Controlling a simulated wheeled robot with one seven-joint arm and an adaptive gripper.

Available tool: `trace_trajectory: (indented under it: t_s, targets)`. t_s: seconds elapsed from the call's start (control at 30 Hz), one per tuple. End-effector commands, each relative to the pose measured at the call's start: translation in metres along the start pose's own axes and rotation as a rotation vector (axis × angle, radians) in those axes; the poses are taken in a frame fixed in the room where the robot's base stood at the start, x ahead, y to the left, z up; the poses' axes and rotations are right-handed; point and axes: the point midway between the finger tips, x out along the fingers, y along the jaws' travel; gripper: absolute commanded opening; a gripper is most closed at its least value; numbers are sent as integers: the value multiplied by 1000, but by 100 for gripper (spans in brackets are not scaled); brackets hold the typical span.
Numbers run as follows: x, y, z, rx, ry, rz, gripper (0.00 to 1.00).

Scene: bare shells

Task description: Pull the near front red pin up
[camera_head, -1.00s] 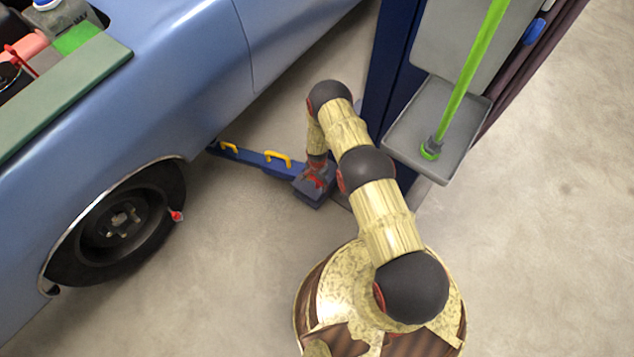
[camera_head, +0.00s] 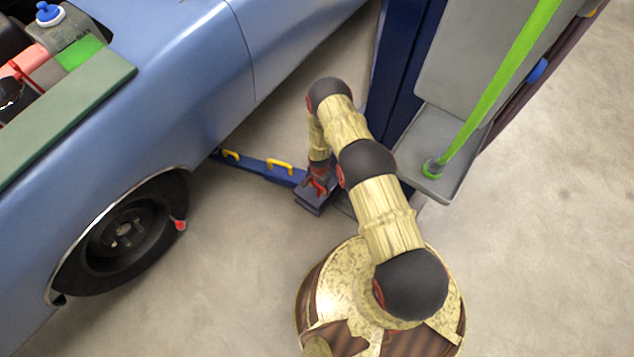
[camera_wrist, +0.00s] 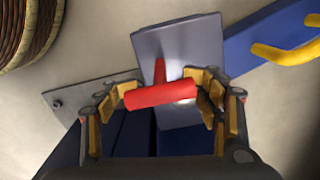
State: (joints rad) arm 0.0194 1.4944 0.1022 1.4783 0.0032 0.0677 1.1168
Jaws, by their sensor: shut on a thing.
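The red pin (camera_wrist: 160,95) has a T-shaped handle and a short red stem that meets a grey-blue block (camera_wrist: 180,50) in the wrist view. My gripper (camera_wrist: 161,94) is shut on the handle, with a finger at each end of it. In the head view my gripper (camera_head: 318,184) is low by the foot of the blue post, and red shows at its fingers. The block (camera_head: 310,204) shows just below it. I cannot tell how far the stem is out of the block.
A blue lift arm (camera_head: 258,166) with yellow handles runs from the block under the blue car (camera_head: 190,100). The blue post (camera_head: 400,90) and a grey tray (camera_head: 450,175) with a green pole stand close to the right of my arm. Concrete floor (camera_head: 230,270) is clear at left.

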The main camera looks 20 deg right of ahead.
Motion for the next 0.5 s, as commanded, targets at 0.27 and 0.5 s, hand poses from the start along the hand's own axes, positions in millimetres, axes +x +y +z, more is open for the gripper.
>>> trace_trajectory:
  t_s: [0.27, 0.5]
  targets:
    - [-9, 11, 5, -2, -1, 2, 16]
    - [-10, 10, 5, -2, -1, 2, 64]
